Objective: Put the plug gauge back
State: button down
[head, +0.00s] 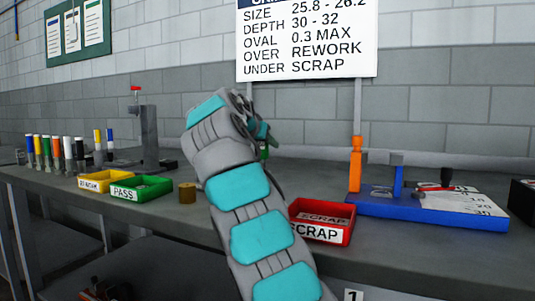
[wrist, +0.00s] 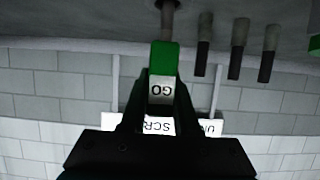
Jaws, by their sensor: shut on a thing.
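The plug gauge has a green handle with a white band marked GO; in the wrist view (wrist: 164,60) it lies between my two fingers. A grey tip shows beyond the green part, near the top edge. My gripper (wrist: 161,88) is shut on it. In the head view, my gripper (head: 261,138) is raised above the bench near the back wall, mostly hidden by my arm, and a bit of the green handle (head: 264,153) shows below it. Which place belongs to the gauge cannot be told.
A red SCRAP tray (head: 322,234) is right of my arm. A blue base (head: 430,209) with an orange post (head: 355,163) stands farther right. Left are a green PASS tray (head: 141,188), a yellow tray (head: 105,180) and several upright coloured cylinders (head: 62,153). Dark upright cylinders (wrist: 237,62) show beside the gauge.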

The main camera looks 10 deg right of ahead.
aim_at(267, 153)
jog(key=shift+f+b, duration=0.6)
jog(key=shift+f, duration=0.6)
jog(key=shift+f, duration=0.3)
jog(key=c, duration=0.7)
grip_release()
jog(key=shift+o, duration=0.2)
jog(key=shift+r, duration=0.15)
jog(key=shift+r, duration=0.2)
jog(key=v, duration=1.2)
jog(key=shift+f, duration=0.15)
